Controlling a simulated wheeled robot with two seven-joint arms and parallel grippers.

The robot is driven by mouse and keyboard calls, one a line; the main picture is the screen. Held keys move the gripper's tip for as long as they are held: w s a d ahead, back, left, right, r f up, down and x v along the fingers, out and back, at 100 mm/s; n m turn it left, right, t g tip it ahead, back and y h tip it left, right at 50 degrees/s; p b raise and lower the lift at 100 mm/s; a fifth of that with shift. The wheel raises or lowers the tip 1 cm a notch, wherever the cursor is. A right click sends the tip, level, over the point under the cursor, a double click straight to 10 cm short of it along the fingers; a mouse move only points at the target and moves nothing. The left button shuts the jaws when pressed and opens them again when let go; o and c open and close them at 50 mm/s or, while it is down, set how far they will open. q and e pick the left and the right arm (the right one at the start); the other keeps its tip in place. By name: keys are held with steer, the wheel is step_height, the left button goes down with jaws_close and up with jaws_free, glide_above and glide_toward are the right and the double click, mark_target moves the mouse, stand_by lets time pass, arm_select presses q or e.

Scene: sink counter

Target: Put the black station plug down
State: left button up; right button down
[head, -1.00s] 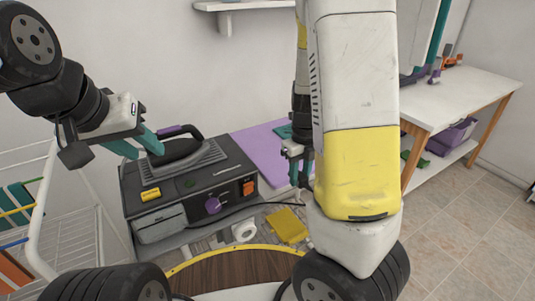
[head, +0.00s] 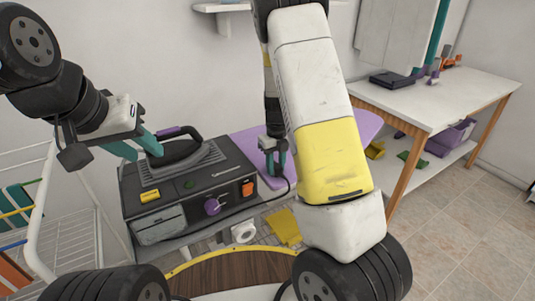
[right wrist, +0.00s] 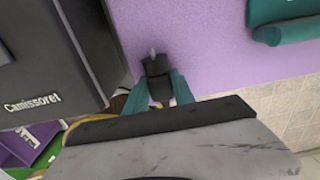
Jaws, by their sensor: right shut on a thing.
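The black station plug (right wrist: 156,66) is between the teal fingers of my right gripper (right wrist: 158,88), its metal pin pointing away over the purple board. In the head view my right gripper (head: 272,158) points down over the purple board (head: 242,143), just right of the black ironing station (head: 190,195); I cannot tell whether the plug touches the board. A dark cable (head: 287,186) shows near that gripper. My left gripper (head: 135,148) has its teal fingers apart, beside the black iron (head: 178,152) with a purple handle on top of the station.
A teal object (right wrist: 285,30) lies on the board in the right wrist view. A white wire rack (head: 70,215) stands left. A yellow cloth (head: 284,227) and a white roll (head: 243,232) lie below the station. A white-topped table (head: 440,98) stands right.

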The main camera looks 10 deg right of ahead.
mark_target(276, 165)
steer(key=c, duration=1.1)
jaws_free()
steer(key=shift+f, duration=0.1)
steer(key=shift+o, duration=0.2)
steer(key=s+r+n+t+y, duration=0.1)
steer(key=s+r+n, duration=0.25)
steer(key=r, duration=0.55)
steer(key=s+r+n+y, duration=0.15)
steer(key=r+n, duration=0.25)
steer(key=r, duration=0.5)
steer(key=s+a+r+n+t, duration=0.1)
steer(key=s+r+n+t, duration=0.1)
steer(key=s+r+n, duration=0.3)
steer(key=s+a+r+n+t, duration=0.1)
steer(key=s+r+n+t, duration=0.2)
steer(key=s+n, duration=1.1)
steer(key=shift+s+r+n, duration=0.15)
steer(key=shift+r+n, duration=0.8)
steer(key=shift+n, duration=2.1)
